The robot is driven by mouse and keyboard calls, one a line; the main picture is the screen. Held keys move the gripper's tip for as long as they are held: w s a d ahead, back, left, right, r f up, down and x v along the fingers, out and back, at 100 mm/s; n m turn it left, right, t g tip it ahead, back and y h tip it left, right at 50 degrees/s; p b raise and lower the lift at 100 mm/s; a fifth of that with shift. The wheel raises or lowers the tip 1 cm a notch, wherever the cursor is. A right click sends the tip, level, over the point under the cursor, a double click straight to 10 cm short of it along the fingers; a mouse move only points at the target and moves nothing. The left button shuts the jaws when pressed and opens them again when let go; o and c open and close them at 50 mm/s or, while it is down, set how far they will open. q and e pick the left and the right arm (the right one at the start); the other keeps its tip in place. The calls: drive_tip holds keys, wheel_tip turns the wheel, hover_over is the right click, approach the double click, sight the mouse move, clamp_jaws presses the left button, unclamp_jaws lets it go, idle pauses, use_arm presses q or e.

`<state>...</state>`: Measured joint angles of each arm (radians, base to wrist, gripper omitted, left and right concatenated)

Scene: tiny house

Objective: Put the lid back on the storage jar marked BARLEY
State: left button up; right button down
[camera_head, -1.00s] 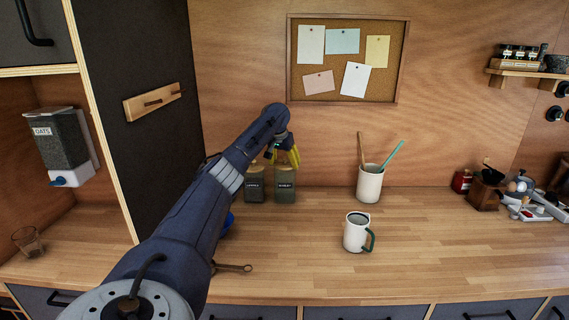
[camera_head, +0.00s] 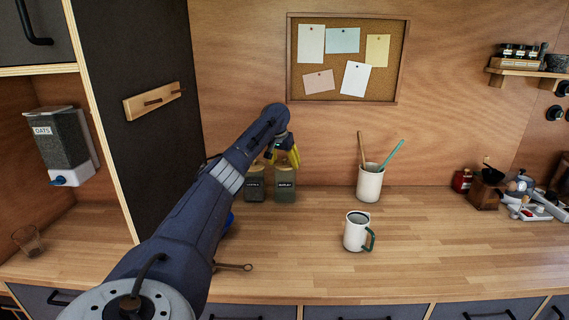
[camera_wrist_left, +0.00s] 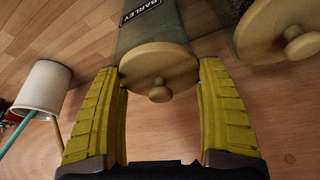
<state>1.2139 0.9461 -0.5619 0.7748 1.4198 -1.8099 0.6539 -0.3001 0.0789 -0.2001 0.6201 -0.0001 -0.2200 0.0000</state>
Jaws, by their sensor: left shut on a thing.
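The storage jar marked BARLEY (camera_head: 286,194) stands upright at the back of the worktop. Its label and grey-green body (camera_wrist_left: 150,28) also show in the left wrist view. A round wooden lid (camera_wrist_left: 150,66) with a small knob lies across the jar's mouth, between the yellow fingers. My left gripper (camera_head: 283,161) is above the jar and shut on the lid, with one finger on each side of its rim (camera_wrist_left: 160,70). I cannot tell whether the lid is fully seated. My right gripper is not in view.
A second lidded jar (camera_head: 254,191) stands close on the left. A white crock (camera_head: 369,184) with utensils and a white mug (camera_head: 355,233) with a green handle stand to the right. A brown tool (camera_head: 232,267) lies near the front. The worktop's middle right is clear.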

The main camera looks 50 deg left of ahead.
use_arm(q)
drive_tip(key=o, duration=1.2)
drive_tip(key=shift+c, duration=0.2)
drive_tip(key=shift+r, duration=0.15)
drive_tip(key=shift+r, duration=3.35)
drive_tip(key=shift+c, duration=0.2)
clamp_jaws()
